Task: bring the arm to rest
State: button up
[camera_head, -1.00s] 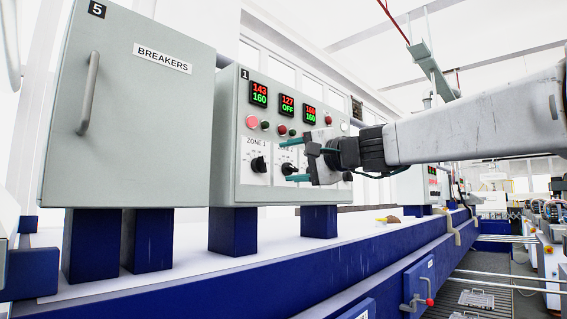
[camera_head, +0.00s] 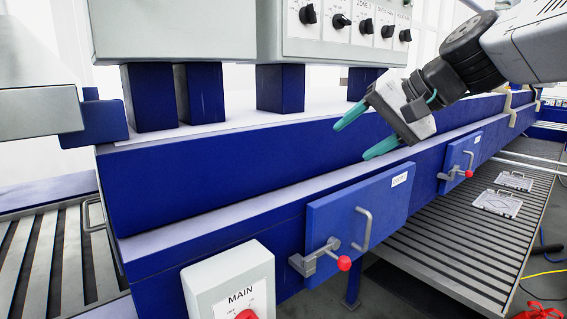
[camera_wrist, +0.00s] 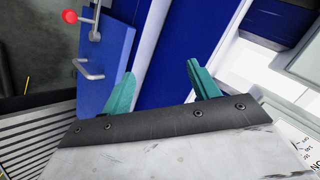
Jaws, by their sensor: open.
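My gripper (camera_head: 366,131) is open and empty, with its two teal fingers apart. In the head view it hangs in front of the blue beam (camera_head: 250,160), above and to the right of a blue door (camera_head: 345,215) with a grey handle and a red-knobbed latch. My arm comes in from the upper right and points down and left. In the wrist view the two fingers (camera_wrist: 163,85) also stand apart with nothing between them. The blue door (camera_wrist: 107,52) and its red knob show at the upper left there.
A grey control panel (camera_head: 335,45) with several black knobs stands on blue posts above the beam. A grey MAIN switch box (camera_head: 228,285) is at the front. A second latched door (camera_head: 460,158) is farther right. Slatted grey grating (camera_head: 470,215) lies below at the right.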

jog(key=s+d+f+n+g+h, duration=0.1)
jog(key=s+d+f+h, duration=0.1)
jog(key=s+d+f, duration=0.2)
jog(key=s+d+f+g+h, duration=0.2)
jog(key=s+d+f+h, duration=0.1)
jog(key=s+f, duration=0.6)
jog(key=s+d+f+n+g+h, duration=0.1)
jog(key=s+d+f, duration=0.4)
jog(key=s, duration=0.6)
jog(key=shift+d+f+n+g+h, duration=0.3)
jog(key=shift+f+g+h, duration=0.2)
jog(key=shift+f+h, duration=0.25)
